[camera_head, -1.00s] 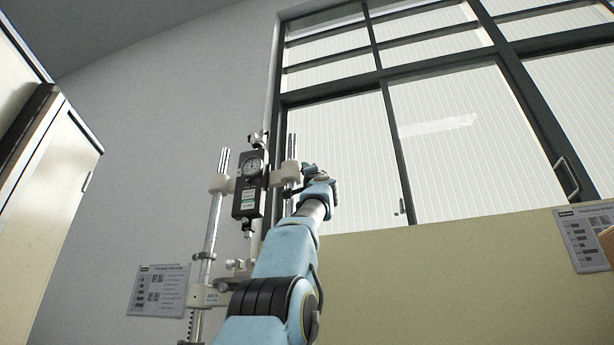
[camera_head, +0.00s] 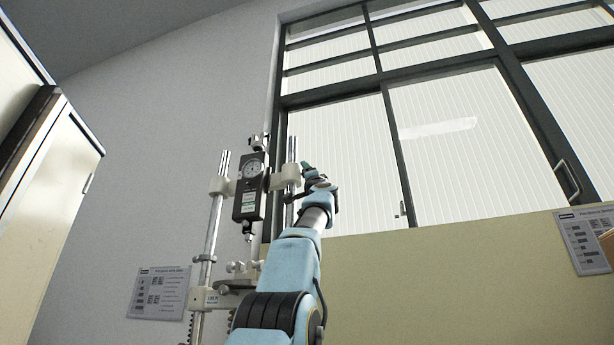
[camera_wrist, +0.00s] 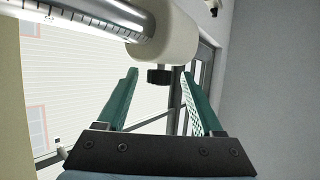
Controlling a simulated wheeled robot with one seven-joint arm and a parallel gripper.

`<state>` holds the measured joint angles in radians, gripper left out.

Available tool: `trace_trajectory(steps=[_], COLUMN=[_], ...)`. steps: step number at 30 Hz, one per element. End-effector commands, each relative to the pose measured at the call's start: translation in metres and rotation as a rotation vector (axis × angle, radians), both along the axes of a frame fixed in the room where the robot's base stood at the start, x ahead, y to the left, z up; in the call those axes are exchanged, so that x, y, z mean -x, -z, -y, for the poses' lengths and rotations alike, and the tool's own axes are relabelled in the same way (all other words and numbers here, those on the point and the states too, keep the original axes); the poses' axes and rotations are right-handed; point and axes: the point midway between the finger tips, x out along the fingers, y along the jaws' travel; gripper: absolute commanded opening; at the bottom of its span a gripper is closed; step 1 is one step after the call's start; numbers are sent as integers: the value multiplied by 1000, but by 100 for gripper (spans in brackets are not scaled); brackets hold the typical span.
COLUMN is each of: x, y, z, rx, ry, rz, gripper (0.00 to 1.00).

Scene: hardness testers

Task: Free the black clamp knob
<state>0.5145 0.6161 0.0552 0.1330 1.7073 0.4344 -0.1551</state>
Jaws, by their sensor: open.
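The black clamp knob (camera_wrist: 159,76) sticks out below a white clamp collar (camera_wrist: 172,40) on a steel column in the wrist view. My gripper (camera_wrist: 160,72) is open, with its two green fingers on either side of the knob and a visible gap to each. I cannot tell whether the fingertips reach as far as the knob in depth. In the head view my gripper (camera_head: 307,170) is at the right side of the tester's upper clamp (camera_head: 285,178). The knob is not clear in that view, being small and near the gripper.
The tester's black dial gauge (camera_head: 250,190) hangs between two steel columns, left of my gripper. A lower white bracket (camera_head: 205,299) is below it. The graduated column (camera_wrist: 75,22) crosses the top of the wrist view. A wide window (camera_head: 345,150) is behind; open air lies right of the gripper.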

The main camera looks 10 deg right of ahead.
Motion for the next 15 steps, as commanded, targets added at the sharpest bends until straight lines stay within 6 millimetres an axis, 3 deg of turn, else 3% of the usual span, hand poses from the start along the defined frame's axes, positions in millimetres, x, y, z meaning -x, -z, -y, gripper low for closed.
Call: trace_trajectory(steps=[8,15], x=[2,17], y=[4,25], z=[1,3], rx=[0,1], ry=[1,2], rz=[0,0], gripper=[68,68])
